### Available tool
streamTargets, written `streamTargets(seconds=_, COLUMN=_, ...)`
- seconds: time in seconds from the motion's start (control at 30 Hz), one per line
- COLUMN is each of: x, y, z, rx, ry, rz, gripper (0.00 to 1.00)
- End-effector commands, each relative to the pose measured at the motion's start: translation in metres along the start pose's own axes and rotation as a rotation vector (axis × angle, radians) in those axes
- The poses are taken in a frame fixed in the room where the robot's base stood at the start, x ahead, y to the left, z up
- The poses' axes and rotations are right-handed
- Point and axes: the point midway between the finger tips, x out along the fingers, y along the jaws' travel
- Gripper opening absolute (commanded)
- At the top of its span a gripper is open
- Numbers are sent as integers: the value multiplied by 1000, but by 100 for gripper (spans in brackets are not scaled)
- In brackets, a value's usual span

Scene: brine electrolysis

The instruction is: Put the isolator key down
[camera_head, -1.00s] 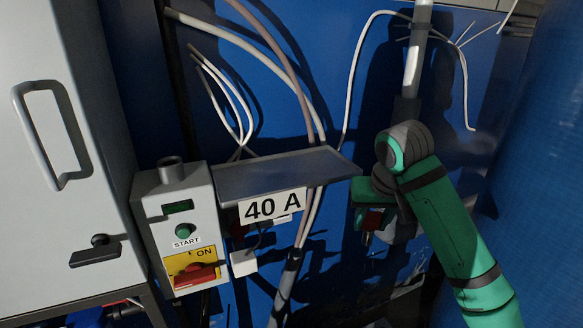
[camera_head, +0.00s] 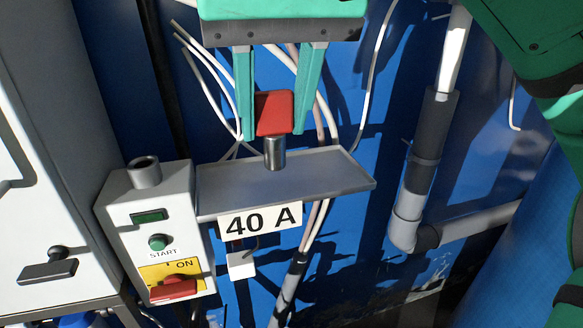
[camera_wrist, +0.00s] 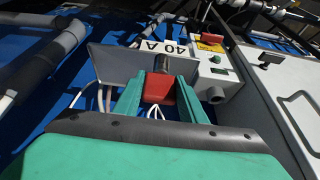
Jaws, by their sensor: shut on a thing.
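The isolator key has a red grip (camera_head: 274,113) and a grey metal shank (camera_head: 275,153) pointing down. My gripper (camera_head: 274,112) is shut on the red grip, with one teal finger on each side. The key is upright, with its shank end over the grey shelf (camera_head: 330,178) marked 40 A; I cannot tell whether it touches the shelf. In the wrist view the red grip (camera_wrist: 159,89) sits between my fingers, with the shelf (camera_wrist: 112,66) beyond it.
A grey control box (camera_head: 120,215) stands left of the shelf, with a START button, a red ON switch (camera_head: 173,288) and a round socket (camera_head: 144,172) on top. Cables hang behind the shelf. A grey pipe (camera_head: 432,140) is at right. The visible shelf top around the key is clear.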

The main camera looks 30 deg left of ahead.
Motion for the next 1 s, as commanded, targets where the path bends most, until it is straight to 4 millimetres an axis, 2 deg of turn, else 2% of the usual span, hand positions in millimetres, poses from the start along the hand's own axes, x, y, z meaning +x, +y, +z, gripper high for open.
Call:
streamTargets(seconds=0.13, x=12, y=2, z=-11, rx=-4, ry=-2, rz=-8, gripper=10)
streamTargets(seconds=0.5, x=75, y=29, z=-63, rx=-4, ry=-3, rz=-8, gripper=10)
streamTargets(seconds=0.7, x=113, y=38, z=-73, rx=-5, ry=-2, rz=-7, gripper=10)
streamTargets(seconds=1.0, x=133, y=47, z=-78, rx=1, ry=-1, rz=-2, gripper=10)
